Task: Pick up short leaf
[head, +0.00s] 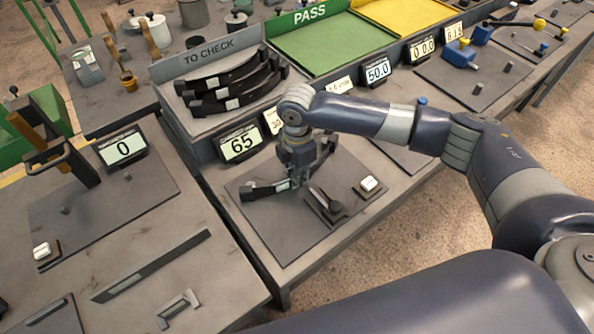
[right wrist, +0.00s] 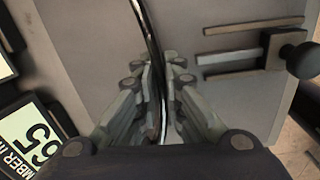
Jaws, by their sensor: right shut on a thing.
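The short leaf (head: 262,190) is a dark curved strip with a pale label near its left end, over the grey plate of the middle station. My right gripper (head: 297,182) comes down on it from above and is shut on it. In the right wrist view the leaf (right wrist: 150,40) runs edge-on between the fingers of my right gripper (right wrist: 158,85). The gripper hides the leaf's middle in the head view. I cannot tell whether the leaf touches the plate. My left gripper is not in view.
A slider fixture (head: 326,205) and a white button (head: 368,184) sit right of the leaf. A display reading 65 (head: 240,144) stands behind. Several leaves lie in the TO CHECK tray (head: 215,58); the green PASS tray (head: 325,45) has bare floor.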

